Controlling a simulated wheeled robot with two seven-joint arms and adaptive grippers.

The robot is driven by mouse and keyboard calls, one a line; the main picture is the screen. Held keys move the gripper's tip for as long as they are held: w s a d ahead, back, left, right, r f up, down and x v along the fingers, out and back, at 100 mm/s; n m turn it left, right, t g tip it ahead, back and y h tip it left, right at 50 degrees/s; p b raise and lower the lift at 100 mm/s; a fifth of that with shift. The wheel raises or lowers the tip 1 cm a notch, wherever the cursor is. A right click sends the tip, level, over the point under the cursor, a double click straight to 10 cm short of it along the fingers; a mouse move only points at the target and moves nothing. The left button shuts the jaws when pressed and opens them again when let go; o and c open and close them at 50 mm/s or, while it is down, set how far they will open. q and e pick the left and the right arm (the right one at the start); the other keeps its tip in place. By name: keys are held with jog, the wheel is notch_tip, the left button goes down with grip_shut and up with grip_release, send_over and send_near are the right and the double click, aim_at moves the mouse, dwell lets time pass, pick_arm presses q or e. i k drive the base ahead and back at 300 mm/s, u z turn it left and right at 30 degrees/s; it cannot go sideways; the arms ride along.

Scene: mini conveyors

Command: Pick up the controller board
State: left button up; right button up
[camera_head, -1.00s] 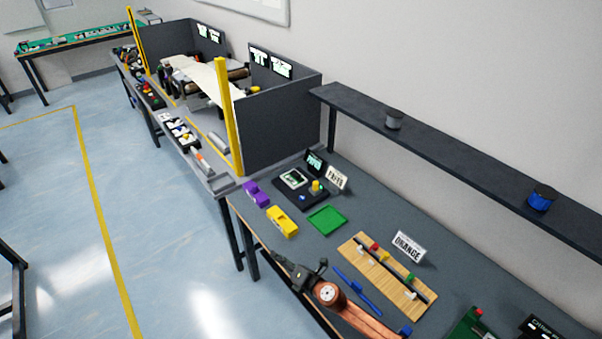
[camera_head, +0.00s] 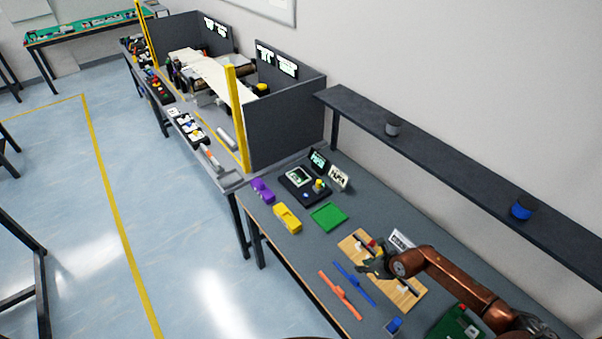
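I cannot tell for sure which thing is the controller board. A flat green square with a raised rim (camera_head: 328,216) lies on the grey bench. A green board with a red part (camera_head: 455,322) lies at the bottom right, partly hidden by my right arm. My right gripper (camera_head: 368,268) is over the left part of a wooden board (camera_head: 408,298), apart from both green things. Its fingers are small and dark, so I cannot tell whether they are open. My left gripper is not in view.
A black device with a screen (camera_head: 303,182), a purple block (camera_head: 262,191) and a yellow block (camera_head: 287,218) stand at the bench's far end. Blue (camera_head: 354,283) and orange (camera_head: 340,296) bars lie near the front edge. A shelf (camera_head: 450,165) runs above the back.

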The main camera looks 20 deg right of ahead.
aim_at(298, 175)
jog(key=i, duration=1.95)
